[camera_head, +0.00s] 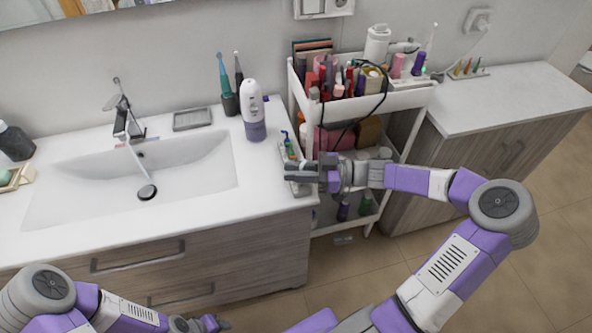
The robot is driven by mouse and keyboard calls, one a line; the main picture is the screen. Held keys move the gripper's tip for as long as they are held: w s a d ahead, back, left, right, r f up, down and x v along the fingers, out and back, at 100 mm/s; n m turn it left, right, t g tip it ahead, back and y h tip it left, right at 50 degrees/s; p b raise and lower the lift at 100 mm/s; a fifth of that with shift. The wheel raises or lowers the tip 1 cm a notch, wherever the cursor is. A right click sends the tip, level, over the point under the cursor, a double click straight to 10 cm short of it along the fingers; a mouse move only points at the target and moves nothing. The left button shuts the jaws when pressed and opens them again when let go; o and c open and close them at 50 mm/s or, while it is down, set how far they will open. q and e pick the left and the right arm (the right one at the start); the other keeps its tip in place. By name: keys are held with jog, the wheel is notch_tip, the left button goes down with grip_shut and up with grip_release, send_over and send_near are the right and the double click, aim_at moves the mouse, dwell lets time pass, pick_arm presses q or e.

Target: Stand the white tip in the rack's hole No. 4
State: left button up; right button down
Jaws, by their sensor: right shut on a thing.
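My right gripper (300,172) reaches in from the right over the right end of the sink counter. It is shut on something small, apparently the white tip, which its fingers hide. Under and beside the fingers lies a narrow white rack (301,189) along the counter's right edge. Coloured pieces (289,146) stand at its far end. Hole numbers are too small to read, and the gripper covers the rack's middle. I cannot tell whether the held thing touches the rack. My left gripper (208,324) is low at the bottom edge, away from the counter; its jaws are unclear.
A white-and-purple bottle (253,112) and two toothbrushes (226,85) stand behind the rack. The sink (90,190) is left. A crowded white cart (405,98) stands close at the right. A small stand with coloured pieces (467,72) is on the right counter.

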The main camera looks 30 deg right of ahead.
jog(key=shift+f+b, duration=0.85)
jog(key=shift+f, duration=0.35)
jog(key=c, duration=0.9)
grip_release()
jog(key=shift+c, duration=0.2)
jog(key=shift+d, duration=0.1)
jog(key=p+v, duration=0.2)
jog(key=v, duration=0.5)
jog(key=shift+d, duration=0.15)
jog(key=shift+s, duration=0.15)
